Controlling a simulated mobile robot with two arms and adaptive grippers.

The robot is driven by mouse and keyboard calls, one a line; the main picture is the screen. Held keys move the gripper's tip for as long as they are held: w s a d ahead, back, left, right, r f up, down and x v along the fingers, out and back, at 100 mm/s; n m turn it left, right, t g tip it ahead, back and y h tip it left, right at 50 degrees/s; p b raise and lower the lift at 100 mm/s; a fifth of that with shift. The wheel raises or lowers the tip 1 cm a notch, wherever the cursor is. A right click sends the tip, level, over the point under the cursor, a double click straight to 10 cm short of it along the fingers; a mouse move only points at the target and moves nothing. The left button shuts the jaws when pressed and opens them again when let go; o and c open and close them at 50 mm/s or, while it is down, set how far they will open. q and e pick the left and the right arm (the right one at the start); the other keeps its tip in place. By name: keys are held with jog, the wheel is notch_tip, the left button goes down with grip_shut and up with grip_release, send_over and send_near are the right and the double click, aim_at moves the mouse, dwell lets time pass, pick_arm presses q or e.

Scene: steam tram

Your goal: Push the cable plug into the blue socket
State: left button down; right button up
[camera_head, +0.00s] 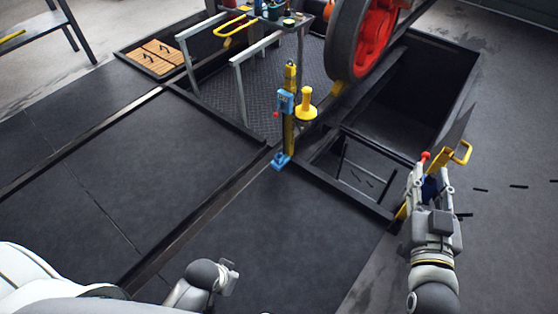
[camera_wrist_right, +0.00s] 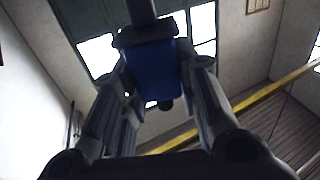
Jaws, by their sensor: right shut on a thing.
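My right gripper (camera_head: 431,180) is at the right side of the head view, by the near corner of the open pit. It is shut on a blue block-shaped plug (camera_wrist_right: 152,72), which shows between its fingers in the right wrist view. A dark, thick cable-like part (camera_wrist_right: 141,12) rises above the plug. A blue box (camera_head: 285,102), which looks like the blue socket, is on a yellow post (camera_head: 290,78) near the picture's middle, well to the left of my right gripper. My left gripper (camera_head: 229,277) is low in the picture; its jaws are unclear.
A yellow spool-shaped part (camera_head: 305,107) stands right beside the post. A red wheel (camera_head: 373,38) is behind it. A yellow handle (camera_head: 461,153) and a red knob (camera_head: 425,156) show by my right gripper. Open pits with dark rims lie between gripper and post. The left floor is clear.

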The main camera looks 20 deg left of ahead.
pick_arm(q)
jog(key=shift+a, duration=0.1)
